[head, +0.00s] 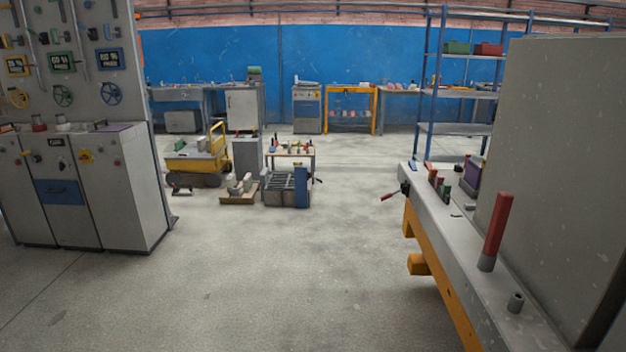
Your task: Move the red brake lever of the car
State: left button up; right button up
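A thick red upright lever (498,224) with a grey base stands on the grey top of a long bench-like body (455,232) with an orange side, at the right. A smaller red handle (389,197) sticks out to the left from a black mount (405,188) on the far end of that body. I cannot tell which of the two is the brake lever. A small yellow and grey cart (195,160) with a yellow handle stands farther back on the left; no red lever is discernible on it. Neither of my grippers is in view.
A large grey panel (555,170) rises at the right. Grey cabinets (90,190) stand at the left. A dark grey machine (287,188) and a small tool table (291,153) stand mid-floor. Blue shelving (462,95) is behind. The concrete floor (270,270) in front is clear.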

aim_at(391, 194)
jog(key=i+j, duration=0.1)
jog(key=i, duration=2)
